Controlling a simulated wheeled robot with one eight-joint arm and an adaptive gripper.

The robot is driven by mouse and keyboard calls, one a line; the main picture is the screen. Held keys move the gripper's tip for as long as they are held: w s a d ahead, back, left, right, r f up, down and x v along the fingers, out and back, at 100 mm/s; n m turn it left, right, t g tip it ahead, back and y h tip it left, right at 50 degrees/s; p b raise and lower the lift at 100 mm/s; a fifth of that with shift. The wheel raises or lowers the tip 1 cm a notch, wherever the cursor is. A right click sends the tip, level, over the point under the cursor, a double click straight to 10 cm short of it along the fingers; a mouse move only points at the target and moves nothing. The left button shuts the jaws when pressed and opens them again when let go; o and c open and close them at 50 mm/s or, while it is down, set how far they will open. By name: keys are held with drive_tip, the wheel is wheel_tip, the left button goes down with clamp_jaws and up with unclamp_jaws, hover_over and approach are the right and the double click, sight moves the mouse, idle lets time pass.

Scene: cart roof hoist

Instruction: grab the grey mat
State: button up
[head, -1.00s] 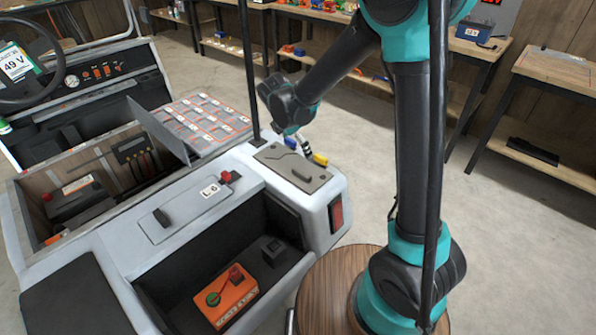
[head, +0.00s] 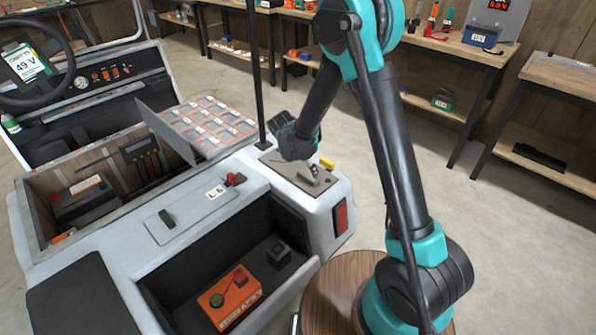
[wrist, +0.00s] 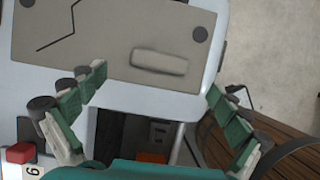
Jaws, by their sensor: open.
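The grey mat (head: 288,174) lies flat on the white top of the cart's rear corner. In the wrist view the mat (wrist: 100,55) shows a black zigzag line, dark round spots near its corners and a raised bar grip (wrist: 159,62) near its front edge. My gripper (wrist: 157,82) is open and empty. Its green-padded fingers are spread wide to the left and right of the bar, apart from it in the picture.
A thin black post (head: 256,75) rises near the mat's far left corner. An open bay in front holds an orange box (head: 230,298). A tilted lid (head: 166,133) stands left. A round wooden top (head: 330,285) is at the front right.

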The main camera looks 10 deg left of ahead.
sight(306, 176)
drive_tip(key=shift+x, duration=2.75)
drive_tip(key=shift+s, duration=0.1)
drive_tip(key=shift+c, duration=0.5)
drive_tip(key=c, duration=1.5)
